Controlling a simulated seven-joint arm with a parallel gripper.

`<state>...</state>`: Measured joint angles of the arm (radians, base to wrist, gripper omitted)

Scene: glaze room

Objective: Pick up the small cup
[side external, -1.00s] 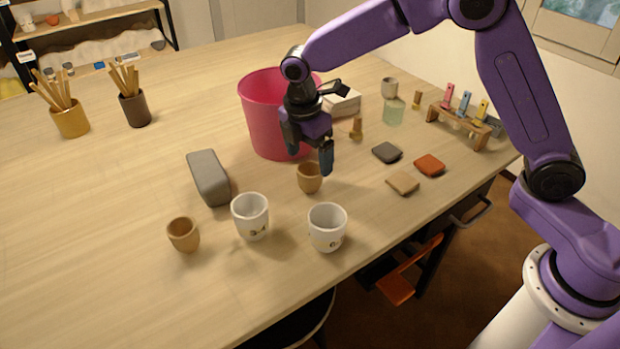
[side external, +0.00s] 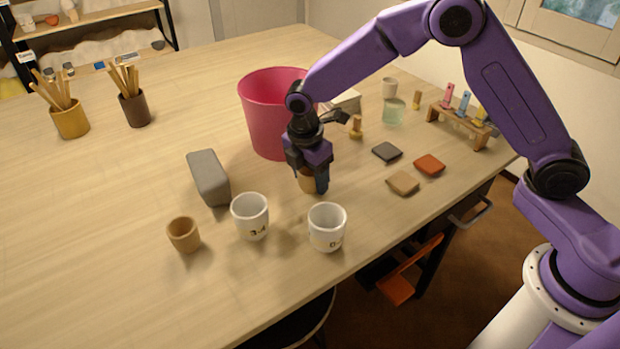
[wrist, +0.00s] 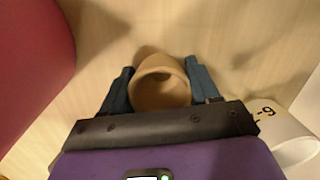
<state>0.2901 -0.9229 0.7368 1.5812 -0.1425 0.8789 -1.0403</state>
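A small tan cup (side external: 306,184) stands upright on the table just in front of the pink bin, partly hidden by my gripper (side external: 311,182). In the wrist view the tan cup (wrist: 160,88) sits between the two blue fingers of my gripper (wrist: 160,90), with a little space showing beside its rim on each side. My gripper is lowered around the cup and its fingers are apart. A second small tan cup (side external: 184,235) stands at the front left, away from my gripper.
Two white cups (side external: 250,217) (side external: 327,227) with dark markings stand close in front. The pink bin (side external: 262,115) is right behind my gripper. A grey block (side external: 208,178) lies to the left. Small tiles (side external: 403,183) lie to the right.

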